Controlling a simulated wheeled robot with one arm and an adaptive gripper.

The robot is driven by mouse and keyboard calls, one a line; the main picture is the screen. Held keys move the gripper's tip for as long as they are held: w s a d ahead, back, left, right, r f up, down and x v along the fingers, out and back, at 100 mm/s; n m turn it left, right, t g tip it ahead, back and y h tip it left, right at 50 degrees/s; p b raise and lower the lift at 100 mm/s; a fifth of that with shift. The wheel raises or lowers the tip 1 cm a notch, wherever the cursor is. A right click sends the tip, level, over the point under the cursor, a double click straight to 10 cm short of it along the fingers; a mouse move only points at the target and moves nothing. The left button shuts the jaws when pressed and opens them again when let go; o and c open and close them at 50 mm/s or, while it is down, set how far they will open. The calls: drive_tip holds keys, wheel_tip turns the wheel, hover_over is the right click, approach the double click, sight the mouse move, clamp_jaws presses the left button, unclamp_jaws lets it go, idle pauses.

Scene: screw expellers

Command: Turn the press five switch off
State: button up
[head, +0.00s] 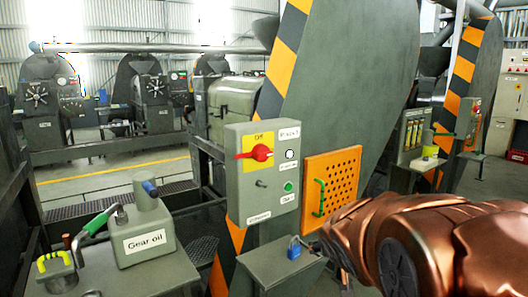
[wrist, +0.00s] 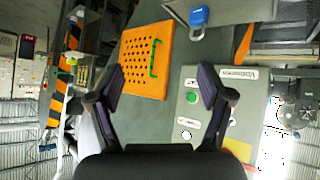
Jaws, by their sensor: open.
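The press five switch is a red rotary handle (head: 261,153) on a yellow plate (head: 247,140) on a grey-green control box (head: 246,205) in the head view. The handle lies roughly level, and "Off" is marked above it. The box's upper right label (head: 289,134) seems to read Press 5. In the wrist view the box (wrist: 216,106) shows at right, upside down, with part of the yellow plate (wrist: 238,149); the red handle is mostly hidden. My gripper (wrist: 161,79) is open and empty, its fingers spread in front of the box and panel. My fingers are not visible in the head view.
An orange perforated panel (head: 332,172) with a green handle is right of the box. A blue padlock (head: 294,250) sits on a ledge below. A big press housing (head: 350,80) rises behind the box.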

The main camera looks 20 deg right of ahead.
drive_tip(key=w+d+r+t, duration=0.1)
drive_tip(key=w+r+t, duration=0.2)
drive_tip(key=w+r, duration=0.25)
drive_tip(key=n+t+y+p, duration=0.2)
drive_tip(key=n+t+y, duration=0.35)
drive_tip(key=y, duration=0.45)
approach(266, 154)
drive_tip(key=w, duration=0.3)
drive_tip(key=shift+n, duration=0.45)
drive_tip(key=shift+a+p+x, duration=0.2)
drive_tip(key=shift+p+x, duration=0.05)
drive_tip(key=shift+x, duration=1.75)
drive_tip(key=shift+a+p+x, duration=0.25)
drive_tip(key=shift+x, duration=1.8)
drive_tip(key=shift+s, duration=0.15)
drive_tip(key=c, duration=1.1)
drive_tip(key=shift+c, duration=0.2)
